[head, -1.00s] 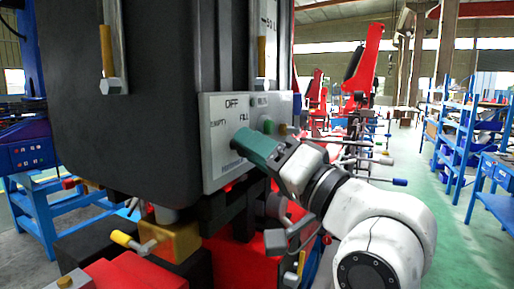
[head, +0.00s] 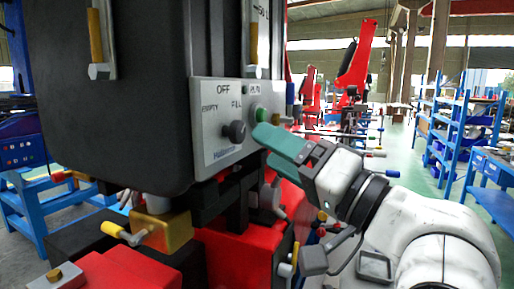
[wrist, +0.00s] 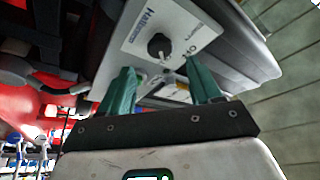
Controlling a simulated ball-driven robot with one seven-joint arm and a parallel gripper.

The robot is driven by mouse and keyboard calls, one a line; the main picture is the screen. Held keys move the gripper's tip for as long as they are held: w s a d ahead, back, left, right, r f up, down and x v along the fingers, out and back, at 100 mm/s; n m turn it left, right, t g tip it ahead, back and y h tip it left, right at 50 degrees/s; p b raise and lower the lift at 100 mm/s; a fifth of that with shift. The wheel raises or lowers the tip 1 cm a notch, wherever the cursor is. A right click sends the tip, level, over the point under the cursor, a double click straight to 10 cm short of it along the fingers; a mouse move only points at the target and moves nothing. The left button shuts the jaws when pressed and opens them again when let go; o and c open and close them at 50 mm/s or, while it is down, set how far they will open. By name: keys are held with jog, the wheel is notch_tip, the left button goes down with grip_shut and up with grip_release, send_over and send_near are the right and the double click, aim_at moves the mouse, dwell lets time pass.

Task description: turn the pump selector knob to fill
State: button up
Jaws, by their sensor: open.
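The pump selector knob (head: 235,131) is a round black knob on a light grey panel (head: 213,158). The panel is lettered OFF above, EMPTY to the left and FILL above the knob. I cannot tell clearly which way the knob points. My gripper (head: 264,145), with teal fingers, is to the right of the knob, apart from it, open and empty. In the wrist view the knob (wrist: 159,45) lies beyond the gap between the open fingers (wrist: 158,70), with bare panel around it.
A large dark tank (head: 120,110) stands left of the panel. Below are a brass valve with a yellow handle (head: 115,229) and red machinery. Blue shelves (head: 455,130) stand at the right.

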jog(key=b+v, duration=0.1)
jog(key=v, duration=0.4)
jog(key=s+d+f+m+g+h, duration=0.1)
jog(key=d+f+h, duration=0.3)
jog(key=f, duration=0.8)
jog(key=d+f+m+g+h, duration=0.1)
jog(key=d+f+h, duration=0.25)
jog(key=f, duration=0.85)
jog(key=s+d+f+m+g+h, duration=0.1)
jog(key=d+f+h, duration=0.25)
jog(key=f, duration=0.85)
jog(key=s+d+f+g+h, duration=0.3)
jog(key=s+d+f, duration=0.3)
jog(key=s+f, duration=0.4)
jog(key=s+d+f+n+g+h, duration=0.1)
jog(key=s+d+f+g+h, duration=0.2)
jog(key=s+f, duration=0.8)
jog(key=s+d+g, duration=0.2)
jog(key=s+d, duration=0.2)
jog(key=s, duration=0.1)
jog(key=shift+s+n+g, duration=0.2)
jog(key=shift+n+g, duration=0.1)
